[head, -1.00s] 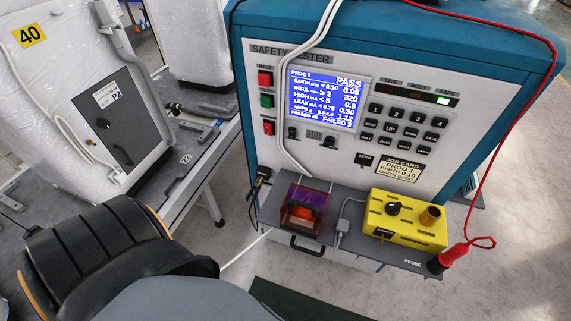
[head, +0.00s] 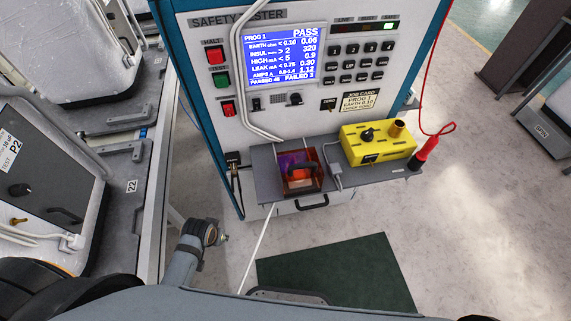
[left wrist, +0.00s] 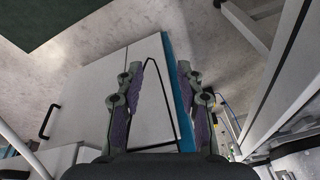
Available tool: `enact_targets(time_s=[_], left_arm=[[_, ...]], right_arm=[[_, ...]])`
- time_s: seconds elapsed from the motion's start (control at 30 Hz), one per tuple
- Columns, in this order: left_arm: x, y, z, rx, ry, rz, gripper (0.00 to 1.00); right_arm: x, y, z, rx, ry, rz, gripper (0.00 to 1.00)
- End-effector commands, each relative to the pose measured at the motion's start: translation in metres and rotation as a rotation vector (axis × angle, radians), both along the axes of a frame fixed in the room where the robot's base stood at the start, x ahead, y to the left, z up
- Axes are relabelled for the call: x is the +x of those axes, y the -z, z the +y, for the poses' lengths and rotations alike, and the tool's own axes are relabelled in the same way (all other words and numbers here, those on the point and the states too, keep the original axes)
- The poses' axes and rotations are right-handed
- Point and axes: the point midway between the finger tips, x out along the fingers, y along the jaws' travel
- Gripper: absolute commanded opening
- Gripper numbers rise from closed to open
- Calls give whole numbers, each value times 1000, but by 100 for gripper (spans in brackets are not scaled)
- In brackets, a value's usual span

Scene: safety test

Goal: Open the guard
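The guard (head: 301,176) is a small see-through orange-red box with a dark handle, on the grey shelf (head: 265,186) of the safety tester. Its cover looks closed. My left gripper (left wrist: 163,85) is open and empty in the left wrist view, its two fingers apart. Beyond it are the tester's white cabinet front and the floor; the guard cannot be made out there. The left fingers do not show clearly in the head view. My right gripper is in neither view.
The tester's screen (head: 286,54) reads PASS. A yellow box (head: 378,143) and a red probe (head: 425,152) with a red cable sit right of the guard. White cables hang left of the screen. A wrapped unit and bench stand left. A dark green mat (head: 340,275) lies on the floor.

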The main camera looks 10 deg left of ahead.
Motion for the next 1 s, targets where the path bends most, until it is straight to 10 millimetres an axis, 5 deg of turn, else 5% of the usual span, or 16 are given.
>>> enact_targets(time_s=[0.17,0.3,0.8,1.0], left_arm=[[9,-70,-13,-23,34,-32,37],[11,-117,-44,-117,177,-45,37],[39,-153,-162,-698,845,-287,37],[81,-200,-174,-956,968,-648,37]], right_arm=[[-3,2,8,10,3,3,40],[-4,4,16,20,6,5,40],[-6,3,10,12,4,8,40],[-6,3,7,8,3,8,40]])
